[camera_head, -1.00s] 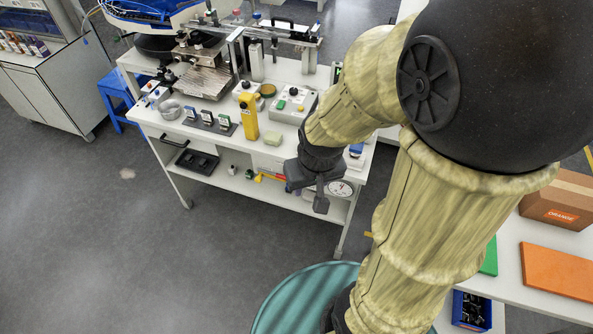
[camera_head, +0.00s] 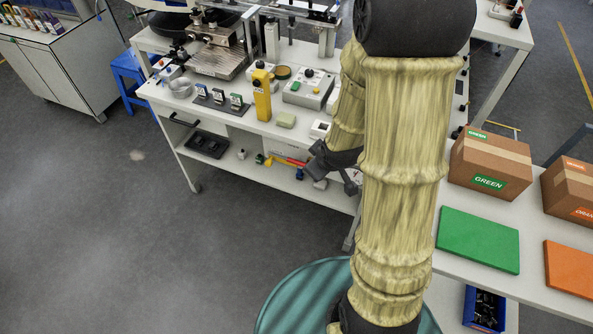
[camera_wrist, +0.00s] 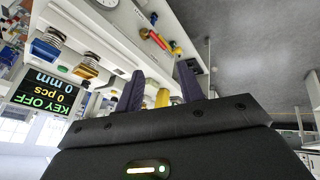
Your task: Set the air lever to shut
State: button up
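A small red-and-yellow fitting (camera_head: 285,161) with a bar-like part lies on the lower shelf under the bench front. It may be the air lever, but its setting is too small to read. It also shows in the wrist view (camera_wrist: 155,38), near the top. My gripper (camera_head: 331,178) is to its right in the head view, apart from it, by the front right of the bench. In the wrist view my gripper's two dark fingers (camera_wrist: 159,82) stand apart with nothing held. A yellow object (camera_wrist: 162,97) shows beyond the gap between them.
The bench top (camera_head: 222,116) holds a yellow upright box (camera_head: 261,96), a grey button box (camera_head: 307,88) and a machine. A black tray (camera_head: 207,144) is on the lower shelf. Cartons (camera_head: 490,165) and a green panel (camera_head: 478,239) are at right. Floor in front is clear.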

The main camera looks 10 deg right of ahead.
notch_tip(320, 180, down, 22)
jog(key=w+d+n+t+y+b, duration=0.1)
jog(key=w+n+t+y+b, duration=0.1)
jog(key=n+t+b, duration=0.8)
jog(key=shift+w+f+n+y+b, duration=0.25)
jog(key=shift+n+y+b, duration=0.15)
jog(key=shift+n+b, duration=0.7)
jog(key=shift+b, duration=0.3)
jog(key=b+x, duration=0.4)
jog(key=x, duration=1.3)
jog(key=shift+w, duration=0.2)
